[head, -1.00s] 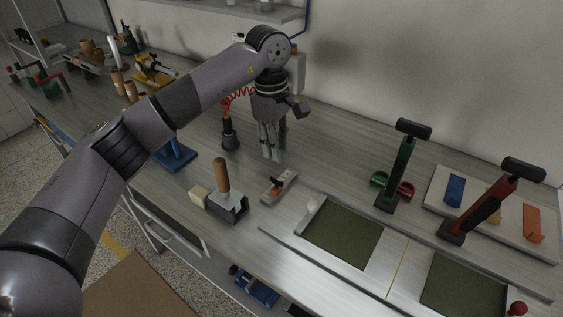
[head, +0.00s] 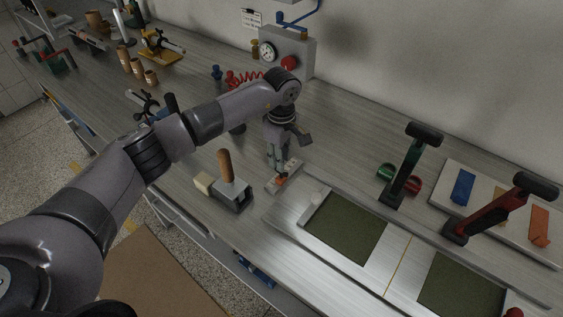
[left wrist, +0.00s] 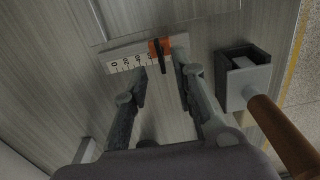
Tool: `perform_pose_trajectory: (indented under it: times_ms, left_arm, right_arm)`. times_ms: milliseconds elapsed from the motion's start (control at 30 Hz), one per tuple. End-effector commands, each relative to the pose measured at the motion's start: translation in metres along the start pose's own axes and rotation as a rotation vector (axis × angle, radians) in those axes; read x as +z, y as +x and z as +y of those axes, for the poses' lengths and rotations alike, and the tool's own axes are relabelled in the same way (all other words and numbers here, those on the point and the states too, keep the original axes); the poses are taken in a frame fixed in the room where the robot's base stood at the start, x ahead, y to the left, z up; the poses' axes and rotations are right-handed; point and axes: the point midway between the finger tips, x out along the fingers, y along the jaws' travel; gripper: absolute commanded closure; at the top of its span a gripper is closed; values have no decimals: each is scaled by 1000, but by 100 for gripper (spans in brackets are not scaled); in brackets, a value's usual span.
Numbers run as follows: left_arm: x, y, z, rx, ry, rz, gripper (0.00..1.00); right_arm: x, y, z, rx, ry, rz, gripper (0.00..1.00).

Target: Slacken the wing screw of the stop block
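The stop block is an orange block (left wrist: 158,46) on a pale rail with a printed scale (left wrist: 129,58), seen in the left wrist view. Its wing screw (left wrist: 161,60) is a small dark bar on top. In the head view the orange block (head: 281,181) shows just below my left gripper (head: 279,167), whose fingers point down and hide the screw. In the left wrist view the left gripper (left wrist: 162,72) is open, with the wing screw appearing between its fingertips; contact cannot be told. My right gripper is not in view.
A metal block with a brown wooden handle (head: 225,165) stands left of the rail. A framed plate with green panels (head: 345,229) lies to the right. A green-handled upright tool (head: 407,168) stands behind it.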

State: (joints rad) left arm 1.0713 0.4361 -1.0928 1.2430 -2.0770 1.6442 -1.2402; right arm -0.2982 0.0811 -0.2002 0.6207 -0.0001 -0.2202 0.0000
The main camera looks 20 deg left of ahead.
Motion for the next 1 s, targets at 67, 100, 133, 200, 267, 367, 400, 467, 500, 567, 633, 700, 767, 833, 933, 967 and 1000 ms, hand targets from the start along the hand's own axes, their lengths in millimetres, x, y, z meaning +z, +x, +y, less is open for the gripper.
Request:
perform_pose_trajectory:
  times_ms: [67,100,133,200,267,367,400,467,500,567,633,700,767,833,933,967,1000]
  left_arm:
    - [1,13,-1,-4,0,-2,75]
    - [1,19,-1,-2,0,-2,75]
    - [1,23,0,-3,0,-2,75]
    - [1,31,0,-1,-1,-2,75]
    - [1,36,0,-1,-1,-1,75]
    - [1,42,0,0,1,-1,75]
    - [1,43,0,0,1,-1,75]
    - [1,43,0,1,1,-1,75]
    - [1,43,0,1,1,-1,75]
    - [1,43,0,1,1,-1,75]
    - [1,43,0,1,1,-1,75]
    - [1,43,0,1,1,-1,79]
    - [1,43,0,1,1,-1,83]
    - [0,43,0,1,1,-1,88]
    - [0,43,0,1,1,-1,94]
    - [0,43,0,1,0,-1,96]
    - [0,43,0,1,0,-1,99]
  right_arm:
    - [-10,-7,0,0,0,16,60]
    - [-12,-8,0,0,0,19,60]
    - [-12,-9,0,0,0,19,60]
    - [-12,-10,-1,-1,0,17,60]
    - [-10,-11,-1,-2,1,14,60]
    - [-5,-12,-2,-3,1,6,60]
    - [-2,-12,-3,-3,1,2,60]
    - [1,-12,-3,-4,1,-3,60]
    - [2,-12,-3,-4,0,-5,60]
    - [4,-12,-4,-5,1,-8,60]
    - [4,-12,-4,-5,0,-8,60]
    - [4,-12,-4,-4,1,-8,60]
    - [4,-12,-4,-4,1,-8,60]
    - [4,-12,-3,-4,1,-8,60]
    - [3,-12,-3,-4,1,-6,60]
    - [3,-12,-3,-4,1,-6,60]
    - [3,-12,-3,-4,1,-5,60]
